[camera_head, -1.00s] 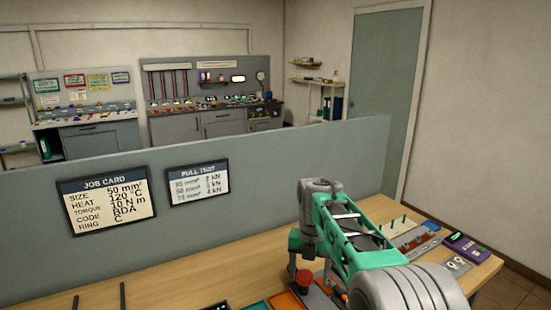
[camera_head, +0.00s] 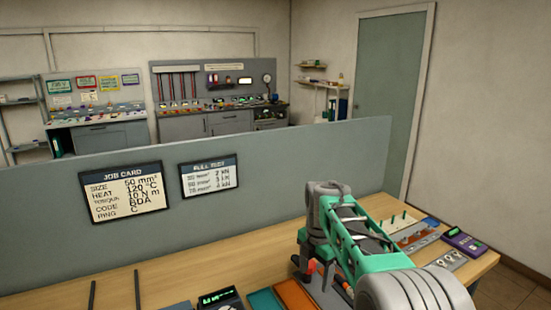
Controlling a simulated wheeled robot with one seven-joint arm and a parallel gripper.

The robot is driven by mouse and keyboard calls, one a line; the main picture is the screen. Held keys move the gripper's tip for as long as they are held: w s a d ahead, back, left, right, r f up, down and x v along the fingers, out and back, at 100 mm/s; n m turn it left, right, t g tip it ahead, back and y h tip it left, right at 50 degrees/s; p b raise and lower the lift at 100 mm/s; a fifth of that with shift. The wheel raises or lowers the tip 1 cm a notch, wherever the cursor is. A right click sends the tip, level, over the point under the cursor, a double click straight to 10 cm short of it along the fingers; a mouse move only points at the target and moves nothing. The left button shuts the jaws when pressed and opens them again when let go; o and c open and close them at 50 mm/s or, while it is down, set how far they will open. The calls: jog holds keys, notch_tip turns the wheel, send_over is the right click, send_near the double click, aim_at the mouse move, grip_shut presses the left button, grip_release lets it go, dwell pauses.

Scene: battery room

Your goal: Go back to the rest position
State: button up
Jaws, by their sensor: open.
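My gripper (camera_head: 313,270) hangs at the end of my green and grey arm (camera_head: 355,235), low over the wooden workbench (camera_head: 90,290). Its dark fingers are apart, partly hidden by my arm. A small red part (camera_head: 310,268) shows at the fingers; I cannot tell if it is between them or behind them. No held object is clear to see.
A grey-green partition (camera_head: 270,195) with a job card (camera_head: 126,191) and a pull test card (camera_head: 209,178) stands behind the workbench. A meter (camera_head: 220,298), an orange tray (camera_head: 296,295) and a purple device (camera_head: 464,241) are on the bench.

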jog(key=s+f+m, duration=0.1)
jog(key=f+m, duration=0.1)
jog(key=m, duration=0.3)
jog(key=s+f+m, duration=0.2)
jog(key=f+m, duration=0.1)
jog(key=m, duration=0.2)
jog(key=s+f+m, duration=0.1)
jog(key=f+m, duration=0.2)
jog(key=m, duration=0.1)
jog(key=shift+s+d+f+m+g, duration=0.15)
jog(key=shift+s+m+g, duration=0.15)
jog(key=shift+m, duration=0.1)
jog(key=s+m, duration=0.2)
jog(key=s+f+m, duration=0.1)
jog(key=s+m, duration=0.1)
jog(key=s, duration=0.1)
jog(key=s+d+f+m, duration=0.1)
jog(key=s+m, duration=0.1)
jog(key=m, duration=0.1)
jog(key=shift+s, duration=0.35)
jog(key=s+d+r+m, duration=0.2)
jog(key=s+m, duration=0.1)
jog(key=s, duration=1)
notch_tip(320, 180, up, 8)
jog(key=d+t, duration=0.1)
jog(key=t, duration=0.2)
jog(key=shift+f+t, duration=0.15)
jog(key=shift+t, duration=0.25)
jog(key=shift+d, duration=0.1)
